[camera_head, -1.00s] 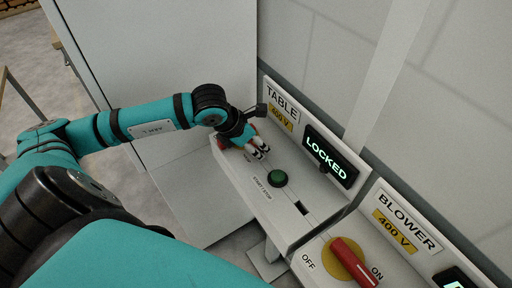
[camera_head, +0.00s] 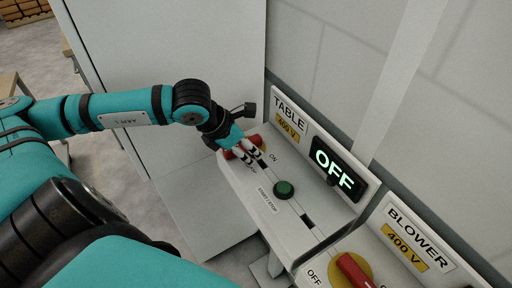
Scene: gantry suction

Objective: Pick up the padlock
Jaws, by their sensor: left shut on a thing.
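My left gripper (camera_head: 254,160) is over the far end of the TABLE switch box, close to its red switch handle (camera_head: 231,153). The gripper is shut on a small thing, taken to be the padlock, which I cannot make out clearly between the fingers. The gripper and wrist hide part of the red handle. The display (camera_head: 338,168) beside the TABLE sign reads OFF. My right gripper is not in view.
A green start/stop button (camera_head: 284,190) sits on the switch box (camera_head: 262,183) nearer to me. The BLOWER panel (camera_head: 412,232) with a red switch handle (camera_head: 355,270) on a yellow disc is at lower right. A pale wall stands on the right.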

